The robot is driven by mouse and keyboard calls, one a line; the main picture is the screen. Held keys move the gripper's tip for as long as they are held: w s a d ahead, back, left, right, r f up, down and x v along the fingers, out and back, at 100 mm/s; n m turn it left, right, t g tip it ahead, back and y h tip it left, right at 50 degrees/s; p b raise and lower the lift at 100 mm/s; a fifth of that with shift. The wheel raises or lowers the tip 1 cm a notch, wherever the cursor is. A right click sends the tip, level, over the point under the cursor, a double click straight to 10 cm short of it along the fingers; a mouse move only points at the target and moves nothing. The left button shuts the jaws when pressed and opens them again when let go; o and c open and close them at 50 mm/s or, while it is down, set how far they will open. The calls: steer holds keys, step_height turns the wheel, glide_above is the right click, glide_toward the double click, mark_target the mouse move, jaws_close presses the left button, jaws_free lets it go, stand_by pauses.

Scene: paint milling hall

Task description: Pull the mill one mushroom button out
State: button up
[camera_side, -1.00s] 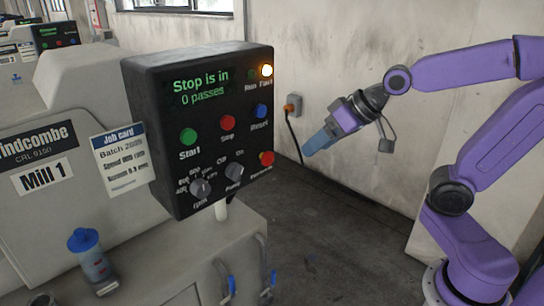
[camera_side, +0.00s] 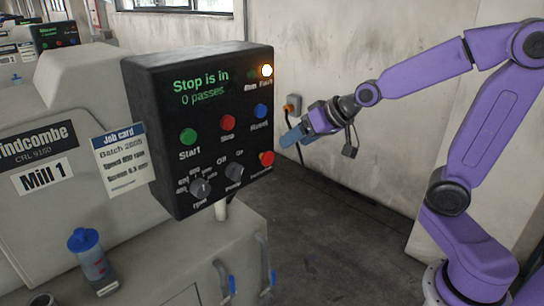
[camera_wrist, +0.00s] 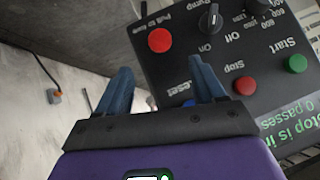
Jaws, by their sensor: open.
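The black control box (camera_side: 155,110) of Mill 1 carries the red mushroom button (camera_side: 266,158) at its lower right corner. The mushroom button also shows in the wrist view (camera_wrist: 159,40), beside the words "Pull to Save" or similar, hard to read.
The box also has a green Start button (camera_side: 188,136), a red Stop button (camera_side: 228,122), a blue Reset button (camera_side: 261,111) and two knobs, rpm (camera_side: 200,188) and pump (camera_side: 233,172). A bottle (camera_side: 91,256) stands on the mill ledge. A wall socket (camera_side: 292,104) is behind my gripper.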

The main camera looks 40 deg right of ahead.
mark_target(271, 157)
steer(key=shift+x, duration=5.35)
